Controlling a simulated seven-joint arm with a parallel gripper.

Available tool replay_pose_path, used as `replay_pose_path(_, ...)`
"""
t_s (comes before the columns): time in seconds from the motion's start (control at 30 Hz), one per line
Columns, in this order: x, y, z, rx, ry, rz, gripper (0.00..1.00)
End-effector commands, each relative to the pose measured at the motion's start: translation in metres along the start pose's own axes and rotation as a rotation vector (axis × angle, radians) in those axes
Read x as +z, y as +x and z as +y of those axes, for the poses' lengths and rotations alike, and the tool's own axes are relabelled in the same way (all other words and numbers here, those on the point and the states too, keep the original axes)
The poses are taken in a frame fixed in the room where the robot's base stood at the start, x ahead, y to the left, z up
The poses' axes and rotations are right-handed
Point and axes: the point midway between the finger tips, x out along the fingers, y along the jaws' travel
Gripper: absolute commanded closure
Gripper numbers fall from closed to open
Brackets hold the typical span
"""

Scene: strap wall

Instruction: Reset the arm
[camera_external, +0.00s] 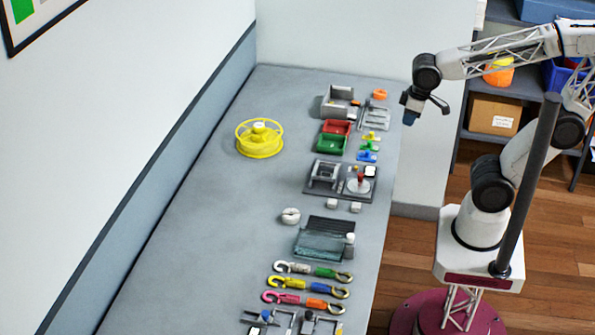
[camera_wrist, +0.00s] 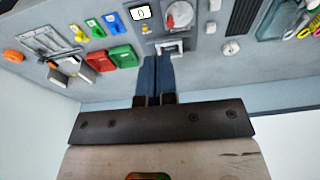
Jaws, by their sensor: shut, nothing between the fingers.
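My gripper (camera_external: 411,112) hangs at the end of my raised arm, past the right edge of the grey bench (camera_external: 215,225) in the external view. In the wrist view my gripper (camera_wrist: 156,60) shows its two dark blue fingers pressed together with nothing between them. It appears clear of everything on the bench. A yellow wheel-like reel (camera_external: 260,138) sits on the far left part of the bench.
The bench holds red (camera_external: 337,127) and green (camera_external: 330,144) bins, a grey panel with a red knob (camera_external: 358,183), a dark ribbed plate (camera_external: 326,238) and several coloured hooked straps (camera_external: 305,285). Shelves with a cardboard box (camera_external: 494,115) stand behind my arm. The bench's left-middle is clear.

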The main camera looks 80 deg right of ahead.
Motion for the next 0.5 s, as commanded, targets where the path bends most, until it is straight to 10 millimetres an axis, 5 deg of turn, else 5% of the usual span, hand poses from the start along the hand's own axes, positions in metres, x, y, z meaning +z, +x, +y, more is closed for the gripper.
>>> replay_pose_path(0.2, 0.02, -0.001, 0.018, 0.013, 0.003, 0.019, 1.0)
replay_pose_path(0.5, 0.024, -0.001, 0.022, 0.015, 0.0, 0.021, 1.0)
